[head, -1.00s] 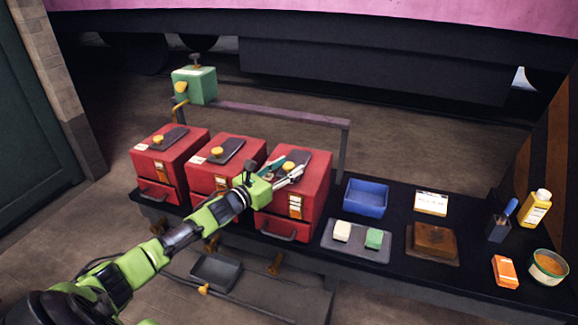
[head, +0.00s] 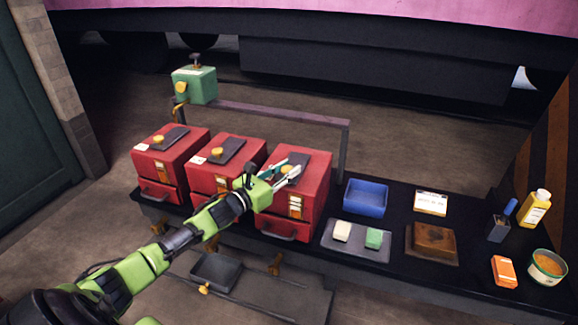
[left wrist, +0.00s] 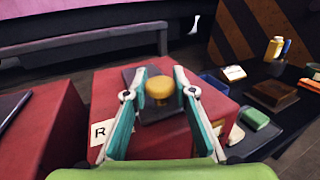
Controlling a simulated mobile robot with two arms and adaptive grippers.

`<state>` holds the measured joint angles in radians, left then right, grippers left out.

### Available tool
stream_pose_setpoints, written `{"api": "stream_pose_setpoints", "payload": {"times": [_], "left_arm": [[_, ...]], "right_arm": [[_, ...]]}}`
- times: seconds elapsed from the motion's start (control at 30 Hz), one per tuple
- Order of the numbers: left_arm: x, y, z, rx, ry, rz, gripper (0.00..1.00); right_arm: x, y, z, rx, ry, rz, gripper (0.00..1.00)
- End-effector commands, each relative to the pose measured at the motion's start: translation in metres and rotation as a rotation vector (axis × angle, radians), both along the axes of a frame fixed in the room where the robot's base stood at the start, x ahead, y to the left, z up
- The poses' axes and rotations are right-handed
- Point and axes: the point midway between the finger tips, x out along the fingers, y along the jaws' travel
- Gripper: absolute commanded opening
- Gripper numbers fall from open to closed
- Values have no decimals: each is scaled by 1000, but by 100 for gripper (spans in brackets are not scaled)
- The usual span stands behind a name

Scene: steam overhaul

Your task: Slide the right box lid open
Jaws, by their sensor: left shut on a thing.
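Three red boxes stand in a row on the dark bench, each with a dark lid and a yellow knob on top. The right box (head: 318,190) has a dark lid (left wrist: 167,132), which also shows in part in the head view (head: 301,160). Its yellow knob (left wrist: 159,90) sits between the fingers of my left gripper (left wrist: 160,84) in the left wrist view. My left gripper (head: 287,168) is over the top of the right box, shut on the knob. My arm and fingers hide part of the lid in the head view. My right gripper is not in view.
The middle box (head: 228,178) and left box (head: 172,165) stand to the left. A blue tray (head: 366,198), a tray with two blocks (head: 355,250) and a brown block (head: 434,240) lie to the right. A rail (head: 270,113) runs behind the boxes.

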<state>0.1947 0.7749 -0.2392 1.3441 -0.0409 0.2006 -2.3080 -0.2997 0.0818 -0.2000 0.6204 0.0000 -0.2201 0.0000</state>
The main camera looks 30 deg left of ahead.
Motion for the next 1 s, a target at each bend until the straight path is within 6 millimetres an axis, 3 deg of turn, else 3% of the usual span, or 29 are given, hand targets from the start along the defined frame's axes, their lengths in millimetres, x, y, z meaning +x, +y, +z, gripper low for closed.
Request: {"api": "stream_pose_setpoints", "payload": {"times": [0.3, 0.73, 0.77, 0.8, 1.0], "left_arm": [[-44, -12, -1, -4, 4, -2, 0], [-51, -13, -2, -2, 3, -3, 0], [-51, -14, -2, -2, 3, -3, 30], [-51, -14, -2, -1, 3, -3, 40], [-51, -13, -1, 0, 2, -1, 41]], "right_arm": [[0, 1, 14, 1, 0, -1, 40], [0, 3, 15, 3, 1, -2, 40], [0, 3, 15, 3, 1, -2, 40], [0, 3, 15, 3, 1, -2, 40], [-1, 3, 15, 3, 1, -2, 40]]}}
